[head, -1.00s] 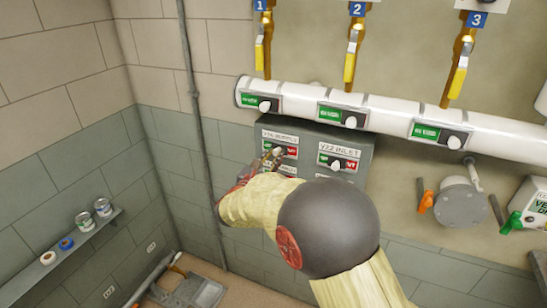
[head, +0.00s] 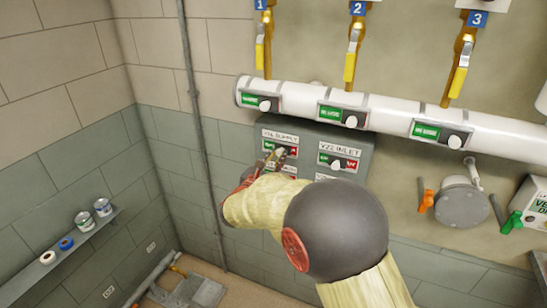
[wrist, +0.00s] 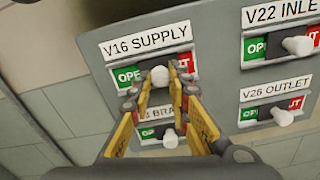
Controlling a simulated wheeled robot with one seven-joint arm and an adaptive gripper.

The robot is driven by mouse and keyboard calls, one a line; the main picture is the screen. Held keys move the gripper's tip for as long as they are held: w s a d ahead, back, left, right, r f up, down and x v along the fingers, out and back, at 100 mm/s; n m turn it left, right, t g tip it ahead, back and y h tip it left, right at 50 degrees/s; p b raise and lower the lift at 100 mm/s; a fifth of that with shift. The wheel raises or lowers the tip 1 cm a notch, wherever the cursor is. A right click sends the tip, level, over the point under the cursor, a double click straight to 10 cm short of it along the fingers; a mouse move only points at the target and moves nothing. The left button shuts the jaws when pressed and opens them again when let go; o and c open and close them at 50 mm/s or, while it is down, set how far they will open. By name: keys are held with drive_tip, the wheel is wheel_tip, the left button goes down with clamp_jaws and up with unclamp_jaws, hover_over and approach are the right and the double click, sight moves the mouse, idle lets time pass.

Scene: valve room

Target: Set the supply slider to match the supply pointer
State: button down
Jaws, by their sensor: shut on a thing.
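The V16 SUPPLY slider is on the grey panel (head: 350,139), with a green OPEN field at left and a red field at right. Its pale knob (wrist: 159,75) is near the middle of the track in the wrist view, with green and red both showing beside it. My gripper (wrist: 160,84) is shut on this knob, one yellow-backed finger on each side. In the head view my gripper (head: 274,158) partly covers the slider. I cannot make out a supply pointer for certain in either view.
The V22 INLET slider (head: 337,164) is just right of the supply slider. The V26 OUTLET slider (wrist: 282,117) and another lower slider (wrist: 170,138) sit below. A white pipe (head: 390,115) with several green-labelled plates crosses above the panel. A grey vertical conduit (head: 200,130) stands left.

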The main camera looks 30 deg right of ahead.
drive_tip(key=shift+s+d+f, duration=0.1)
drive_tip(key=shift+s+d, duration=0.6)
drive_tip(key=shift+s, duration=0.25)
drive_tip(key=c, duration=1.7)
unclamp_jaws()
drive_tip(key=shift+o, duration=0.3)
drive_tip(key=v, duration=1.2)
